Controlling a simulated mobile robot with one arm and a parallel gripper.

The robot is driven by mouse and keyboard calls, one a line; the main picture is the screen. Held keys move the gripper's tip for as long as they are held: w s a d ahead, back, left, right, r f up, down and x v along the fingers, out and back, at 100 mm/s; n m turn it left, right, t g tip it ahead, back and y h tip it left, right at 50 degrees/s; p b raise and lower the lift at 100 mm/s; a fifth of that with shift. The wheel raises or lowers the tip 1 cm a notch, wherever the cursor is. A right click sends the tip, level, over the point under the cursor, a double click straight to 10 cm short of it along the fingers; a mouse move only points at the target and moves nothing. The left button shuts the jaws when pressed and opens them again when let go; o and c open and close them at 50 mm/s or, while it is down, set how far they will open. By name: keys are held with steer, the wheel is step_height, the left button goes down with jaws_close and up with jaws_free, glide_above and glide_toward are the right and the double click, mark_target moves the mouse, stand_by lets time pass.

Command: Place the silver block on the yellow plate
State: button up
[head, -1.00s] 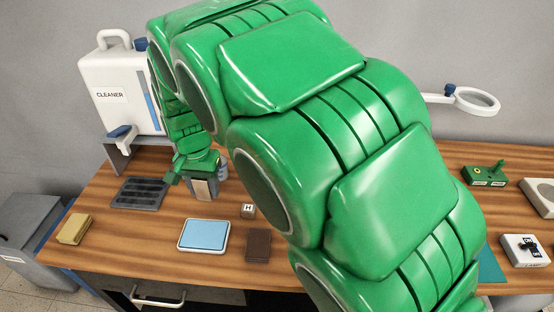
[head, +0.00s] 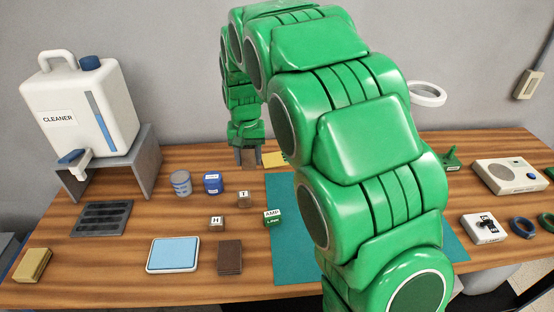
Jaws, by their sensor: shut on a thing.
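My gripper (head: 246,156) is at the back of the table, pointing down and shut on the silver block (head: 249,158). The block shows only as a small grey-brown face between the fingers. The yellow plate (head: 275,159) lies just to the right of the gripper, partly hidden behind my green arm. The block looks beside the plate's left edge; I cannot tell its height above the table.
A teal mat (head: 292,245) lies under my arm, with a green AMP block (head: 272,217) at its left edge. Two lettered cubes, H (head: 217,223) and T (head: 243,200), a blue tin (head: 212,183) and a grey can (head: 181,184) stand left of it.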

steer(key=w+d, duration=0.4)
steer(key=d, duration=0.7)
glide_above(277, 158)
steer(key=f, duration=0.6)
steer(key=s+f, duration=0.1)
steer(key=f, duration=0.1)
steer(key=shift+f, duration=0.4)
steer(key=shift+w+f, duration=0.45)
steer(key=shift+f, duration=1.5)
steer(key=shift+f, duration=0.1)
steer(key=o, duration=1.2)
steer(key=shift+o, duration=0.2)
